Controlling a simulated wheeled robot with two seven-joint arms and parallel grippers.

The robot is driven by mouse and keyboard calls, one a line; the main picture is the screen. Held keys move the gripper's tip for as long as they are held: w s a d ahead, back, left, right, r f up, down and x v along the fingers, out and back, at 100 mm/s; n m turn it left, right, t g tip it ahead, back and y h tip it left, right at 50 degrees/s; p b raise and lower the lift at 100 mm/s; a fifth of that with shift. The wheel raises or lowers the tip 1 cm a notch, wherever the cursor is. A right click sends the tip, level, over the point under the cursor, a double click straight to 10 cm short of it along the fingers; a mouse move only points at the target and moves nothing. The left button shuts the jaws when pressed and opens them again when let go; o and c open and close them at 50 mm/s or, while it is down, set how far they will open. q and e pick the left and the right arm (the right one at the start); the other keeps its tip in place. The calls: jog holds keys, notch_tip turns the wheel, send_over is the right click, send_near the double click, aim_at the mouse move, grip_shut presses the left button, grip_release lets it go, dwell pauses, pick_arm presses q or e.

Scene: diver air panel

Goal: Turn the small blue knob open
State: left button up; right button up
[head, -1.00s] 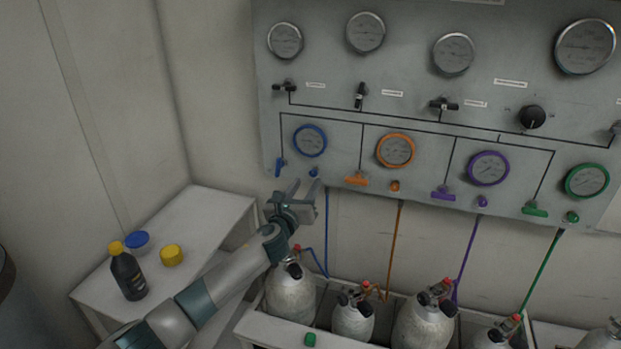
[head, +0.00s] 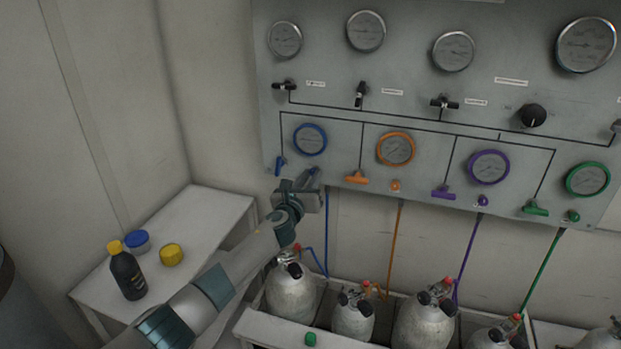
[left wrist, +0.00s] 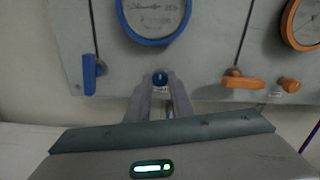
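The small blue knob (left wrist: 160,78) sits low on the panel, below the blue-rimmed gauge (head: 310,139). In the left wrist view it lies between the tips of my left gripper (left wrist: 161,84), with the two fingers on either side of it. The fingers look apart, with a gap between them; I cannot tell whether they touch the knob. In the head view my left gripper (head: 307,180) is up at the panel's lower edge and mostly hides the knob. My right gripper is in neither view.
A blue lever (left wrist: 91,74) hangs left of the knob. An orange lever (left wrist: 241,80) and orange knob (left wrist: 288,85) are to its right. Gas cylinders (head: 291,290) stand below. A side table (head: 205,207) at left holds a dark bottle (head: 128,273) and small containers.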

pick_arm(q)
grip_shut()
jog(key=shift+f+n, duration=0.1)
jog(key=shift+n, duration=0.4)
jog(key=n+b, duration=0.4)
jog(key=n, duration=2.7)
